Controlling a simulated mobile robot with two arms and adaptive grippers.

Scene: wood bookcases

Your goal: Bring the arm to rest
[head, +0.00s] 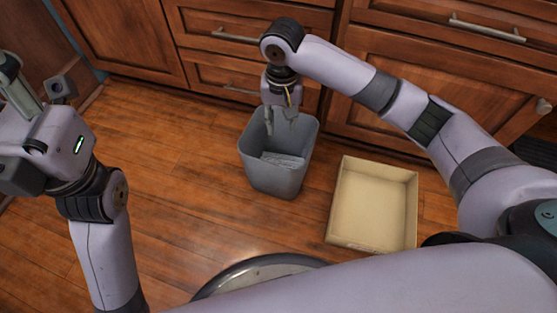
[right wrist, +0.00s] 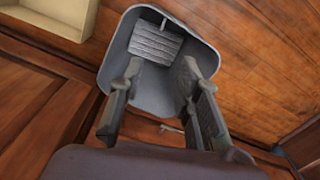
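My right gripper (head: 281,122) points down over the grey bin (head: 258,178), its fingertips at or just inside the mouth. In the right wrist view, its two fingers (right wrist: 160,78) stand apart with nothing between the tips, and the bin (right wrist: 205,52) opens beyond them. A flat, light grey ribbed object (head: 283,160) lies in the bin; it also shows in the right wrist view (right wrist: 155,43). My left arm is bent up at the left, with its gripper (head: 20,88) partly cut off by the picture edge; its fingertips are not clear.
An open, empty-looking tan box (head: 341,205) sits on the wood floor (head: 170,185) right of the bin. Wooden drawers and cabinets (head: 390,85) with metal handles stand close behind both. The floor left of the bin is clear.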

